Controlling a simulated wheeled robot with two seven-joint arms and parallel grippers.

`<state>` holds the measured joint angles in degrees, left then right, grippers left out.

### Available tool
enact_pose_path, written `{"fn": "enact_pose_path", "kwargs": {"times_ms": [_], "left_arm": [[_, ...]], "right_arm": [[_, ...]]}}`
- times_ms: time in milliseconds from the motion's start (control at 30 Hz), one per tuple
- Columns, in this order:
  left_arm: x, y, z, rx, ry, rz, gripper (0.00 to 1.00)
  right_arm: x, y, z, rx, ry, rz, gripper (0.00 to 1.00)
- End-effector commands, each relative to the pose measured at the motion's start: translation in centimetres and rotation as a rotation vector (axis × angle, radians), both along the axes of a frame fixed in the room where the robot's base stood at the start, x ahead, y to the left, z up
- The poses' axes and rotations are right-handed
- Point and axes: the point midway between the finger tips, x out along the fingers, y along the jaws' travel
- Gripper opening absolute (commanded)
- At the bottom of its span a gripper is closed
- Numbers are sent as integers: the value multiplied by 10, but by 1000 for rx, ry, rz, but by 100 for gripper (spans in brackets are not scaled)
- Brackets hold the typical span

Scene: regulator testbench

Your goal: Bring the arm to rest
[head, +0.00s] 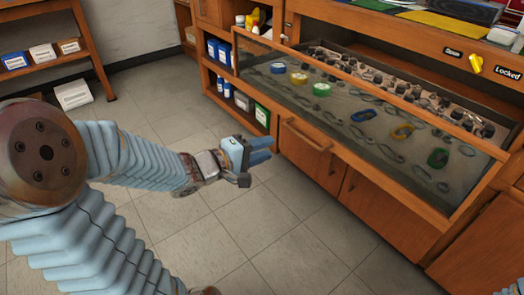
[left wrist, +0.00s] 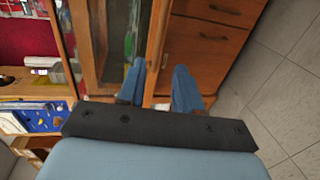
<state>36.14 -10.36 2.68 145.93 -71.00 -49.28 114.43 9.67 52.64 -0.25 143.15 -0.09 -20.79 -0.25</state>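My left arm comes in from the left in the head view. My left gripper (head: 258,151) hangs in the air over the tiled floor, in front of the wooden cabinet. Its two blue fingers also show in the left wrist view (left wrist: 160,90), with a gap between them and nothing held. My right gripper does not show; only a small blue bit of what may be my right arm is at the lower right edge of the head view.
A wooden bench (head: 345,170) has a glass-fronted case (head: 330,105) with carabiners, tape rolls and metal parts. A yellow switch (head: 476,63) sits between "Open" and "Locked" labels. Shelves with boxes (head: 42,52) stand at left. The tiled floor (head: 270,230) is clear.

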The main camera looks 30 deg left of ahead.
Motion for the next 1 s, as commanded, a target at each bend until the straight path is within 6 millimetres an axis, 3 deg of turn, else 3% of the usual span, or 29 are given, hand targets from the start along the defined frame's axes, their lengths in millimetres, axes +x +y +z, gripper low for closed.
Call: {"fn": "enact_pose_path", "kwargs": {"times_ms": [333, 467, 567, 700, 767, 800, 900, 1000], "left_arm": [[1, 0, -1, 2, 2, 0, 34], [13, -4, -22, 43, 29, -2, 34], [30, -18, -67, 138, 101, -21, 34], [32, -62, -167, 364, 290, -156, 34], [18, -87, -211, 469, 381, -263, 34], [4, -103, -237, 535, 436, -346, 34], [-38, -138, -290, 668, 548, -564, 34], [-78, -162, -323, 753, 618, -753, 34]], "right_arm": [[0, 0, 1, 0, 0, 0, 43], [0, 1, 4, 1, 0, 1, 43], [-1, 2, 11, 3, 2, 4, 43], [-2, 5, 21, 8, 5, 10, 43], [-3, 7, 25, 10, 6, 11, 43], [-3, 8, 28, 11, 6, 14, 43], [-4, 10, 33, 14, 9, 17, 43], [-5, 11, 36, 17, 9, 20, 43]]}}
